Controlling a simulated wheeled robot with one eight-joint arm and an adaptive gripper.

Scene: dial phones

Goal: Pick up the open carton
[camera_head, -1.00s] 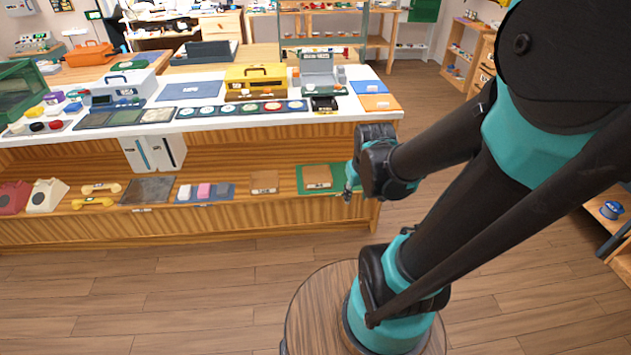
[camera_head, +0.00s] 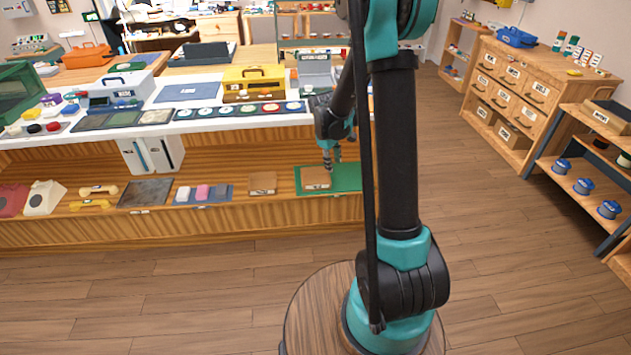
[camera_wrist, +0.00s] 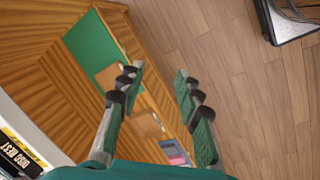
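Two small brown cartons are on the lower shelf of the long counter. One (camera_head: 316,179) lies on a green mat (camera_head: 348,178), and it also shows in the wrist view (camera_wrist: 106,78). The other (camera_head: 262,184) lies left of the mat, and it shows in the wrist view (camera_wrist: 147,124). Both look flat-topped and I cannot tell which one is open. My gripper (camera_head: 332,162) hangs above the right part of the green mat, near the first carton. In the wrist view my gripper (camera_wrist: 157,82) has its fingers spread wide with nothing between them.
The white countertop (camera_head: 205,123) overhangs the shelf, close to my arm. A blue mat with small blocks (camera_head: 204,193) and a dark slab (camera_head: 146,192) lie further left on the shelf. Open wooden floor (camera_head: 170,290) lies in front. A blue-spool rack (camera_head: 584,187) stands at right.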

